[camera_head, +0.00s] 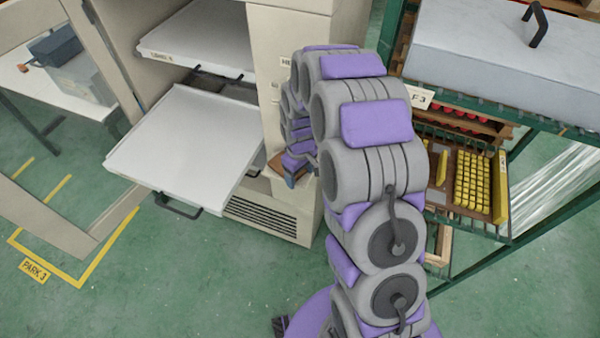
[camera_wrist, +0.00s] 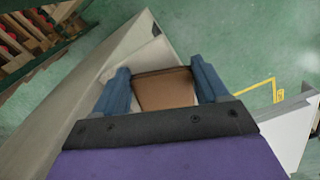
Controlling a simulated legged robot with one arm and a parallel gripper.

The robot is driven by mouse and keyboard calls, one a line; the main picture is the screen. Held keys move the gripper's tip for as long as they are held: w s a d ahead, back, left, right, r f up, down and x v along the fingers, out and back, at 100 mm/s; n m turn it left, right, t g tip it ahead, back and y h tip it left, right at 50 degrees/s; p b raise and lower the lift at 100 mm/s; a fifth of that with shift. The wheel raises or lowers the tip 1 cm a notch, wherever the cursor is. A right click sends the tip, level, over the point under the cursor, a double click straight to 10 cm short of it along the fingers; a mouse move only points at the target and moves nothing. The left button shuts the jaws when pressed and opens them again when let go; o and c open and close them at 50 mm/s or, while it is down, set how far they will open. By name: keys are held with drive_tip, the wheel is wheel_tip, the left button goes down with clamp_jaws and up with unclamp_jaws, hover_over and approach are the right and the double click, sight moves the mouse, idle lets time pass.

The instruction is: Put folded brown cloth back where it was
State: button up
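The folded brown cloth (camera_wrist: 165,90) is between the two blue fingers of my gripper (camera_wrist: 160,70) in the wrist view. The fingers are apart by about the cloth's width and appear closed on its sides. In the head view my gripper (camera_head: 291,178) is in front of the beige cabinet, right of the pulled-out white tray (camera_head: 185,140). A small brown part of the cloth (camera_head: 276,165) shows beside the fingers there; my arm hides the rest.
An upper white shelf (camera_head: 205,40), labelled, sits above the pulled-out tray in the open cabinet (camera_head: 290,100). A green rack at right holds a crate of yellow pieces (camera_head: 472,180) and a grey lidded box (camera_head: 500,60). The green floor (camera_head: 140,290) is clear at front left.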

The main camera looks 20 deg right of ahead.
drive_tip(key=o, duration=0.3)
drive_tip(key=shift+o, duration=0.7)
drive_tip(key=shift+d, duration=0.5)
drive_tip(key=shift+r, duration=0.1)
drive_tip(key=shift+a+r, duration=0.2)
drive_tip(key=shift+r, duration=0.05)
wheel_tip(320, 180, up, 11)
drive_tip(key=p, duration=0.3)
drive_tip(key=s+r+m, duration=0.1)
drive_tip(key=s+r, duration=0.5)
drive_tip(key=s, duration=0.1)
drive_tip(key=s+r+m, duration=0.1)
drive_tip(key=s+r, duration=0.1)
drive_tip(key=s, duration=0.7)
drive_tip(key=s+r+m+g, duration=0.1)
drive_tip(key=s+r+m, duration=0.1)
drive_tip(key=s, duration=0.7)
drive_tip(key=s+r+m, duration=0.2)
drive_tip(key=s+r, duration=0.2)
drive_tip(key=s, duration=0.5)
drive_tip(key=shift+s+g, duration=0.15)
drive_tip(key=shift+g, duration=0.25)
